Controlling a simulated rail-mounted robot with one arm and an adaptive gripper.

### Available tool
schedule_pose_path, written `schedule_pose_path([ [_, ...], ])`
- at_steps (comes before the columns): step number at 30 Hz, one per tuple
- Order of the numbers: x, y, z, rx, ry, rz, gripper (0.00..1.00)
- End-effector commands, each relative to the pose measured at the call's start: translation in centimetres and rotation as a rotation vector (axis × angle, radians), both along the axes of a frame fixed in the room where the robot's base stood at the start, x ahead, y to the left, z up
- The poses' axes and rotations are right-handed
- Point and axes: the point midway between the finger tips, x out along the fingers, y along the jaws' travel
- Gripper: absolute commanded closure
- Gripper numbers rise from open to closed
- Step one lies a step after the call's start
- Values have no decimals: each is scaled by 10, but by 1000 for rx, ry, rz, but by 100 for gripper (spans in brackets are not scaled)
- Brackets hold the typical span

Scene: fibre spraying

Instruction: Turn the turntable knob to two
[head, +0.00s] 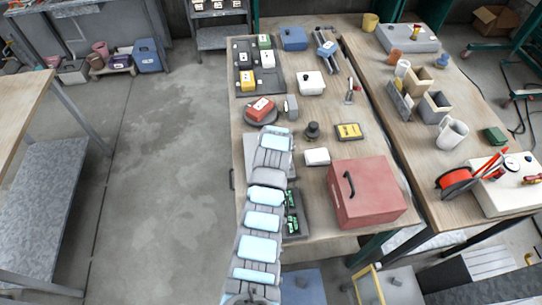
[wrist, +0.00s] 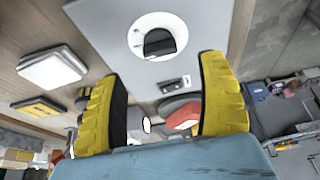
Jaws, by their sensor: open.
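In the wrist view, a black knob (wrist: 160,42) sits on a round white dial (wrist: 157,24) set in a flat grey panel (wrist: 105,22). My gripper (wrist: 163,68) is open, with its two yellow fingers apart and nothing between their tips. The knob lies a little beyond the fingertips, and I see no contact. The dial's markings are too small to read. A round grey turntable (head: 248,118) carrying a red block (head: 261,108) stands just past my arm in the head view. The grey panel (head: 250,150) is mostly hidden there by my arm, as is the knob.
A small dark label (wrist: 174,85) is on the panel beside the dial. A red case (head: 375,190), a white box (head: 316,157) and a black-topped weight (head: 312,131) stand to the right. A grey tray with coloured blocks (head: 282,82) lies at the back. Bare wood shows between them.

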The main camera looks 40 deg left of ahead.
Motion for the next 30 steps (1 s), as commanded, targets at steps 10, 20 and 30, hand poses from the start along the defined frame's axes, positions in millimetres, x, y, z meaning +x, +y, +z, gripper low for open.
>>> schedule_pose_path([
  [10, -10, -10, 32, 0, 2, 1, 26],
  [20, -15, -16, 50, -1, 2, 1, 26],
  [30, -15, -16, 51, -1, 2, 1, 26],
])
